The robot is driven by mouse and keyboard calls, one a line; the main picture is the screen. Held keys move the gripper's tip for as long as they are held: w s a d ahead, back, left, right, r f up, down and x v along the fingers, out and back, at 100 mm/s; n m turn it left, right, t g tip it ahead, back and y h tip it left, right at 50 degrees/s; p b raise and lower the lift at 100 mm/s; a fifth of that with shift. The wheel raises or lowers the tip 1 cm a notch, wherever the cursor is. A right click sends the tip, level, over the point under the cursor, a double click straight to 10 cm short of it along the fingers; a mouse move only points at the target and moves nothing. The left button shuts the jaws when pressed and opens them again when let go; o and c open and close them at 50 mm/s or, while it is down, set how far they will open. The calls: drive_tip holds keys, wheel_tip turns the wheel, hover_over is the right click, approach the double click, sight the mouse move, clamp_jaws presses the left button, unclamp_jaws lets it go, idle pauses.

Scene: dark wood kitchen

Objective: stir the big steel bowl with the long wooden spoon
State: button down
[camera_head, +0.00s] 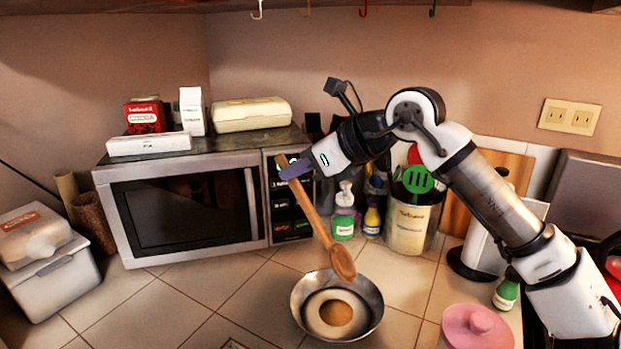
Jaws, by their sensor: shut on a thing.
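My gripper (292,171) is shut on the upper part of a long wooden spoon (314,219), in front of the microwave's right side. The spoon hangs tilted, its handle end at the upper left and its oval head at the lower right. The head appears just over the far rim of the steel bowl (372,294); I cannot tell whether it touches the bowl. The steel bowl stands on the tiled counter and holds something pale with a round brown middle. The gripper's fingertips are small and partly hidden around the handle.
A microwave (190,212) with boxes on top stands behind at the left. A utensil canister (409,229), a green soap bottle (343,217) and a pink lid (477,328) are near the bowl. The tiles left of the bowl (200,300) are mostly clear.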

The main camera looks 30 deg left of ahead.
sight(301, 191)
drive_tip(key=shift+f+b, duration=1.3)
drive_tip(key=shift+f, duration=1.05)
wheel_tip(301, 191, down, 7)
drive_tip(key=b, duration=0.5)
drive_tip(key=shift+b, duration=0.4)
drive_tip(key=shift+r, duration=0.1)
